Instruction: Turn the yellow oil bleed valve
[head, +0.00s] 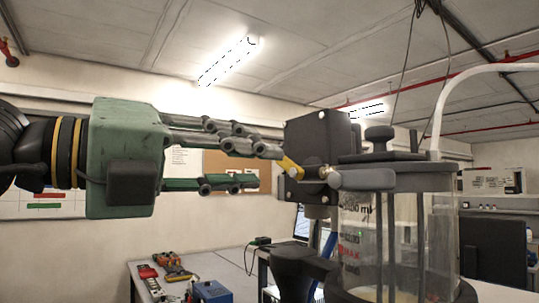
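The yellow oil bleed valve (290,168) is a small yellow lever with a brass-coloured fitting. It sits on the side of a black block (318,140) beside the clear sealed cylinder (405,235). My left gripper (268,168) comes in from the left, level with the valve, its grey fingers pointing right. A gap shows between the upper and lower fingers, and nothing is seen held in it. The upper fingertip ends right by the yellow lever; I cannot tell whether they touch. My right gripper is not in view.
A table (200,263) at the lower left holds a blue box (212,292) and several tools. A grey lid (390,178) with dark knobs tops the cylinder. A white hose (450,95) rises at the right. Dark parts stand below the black block.

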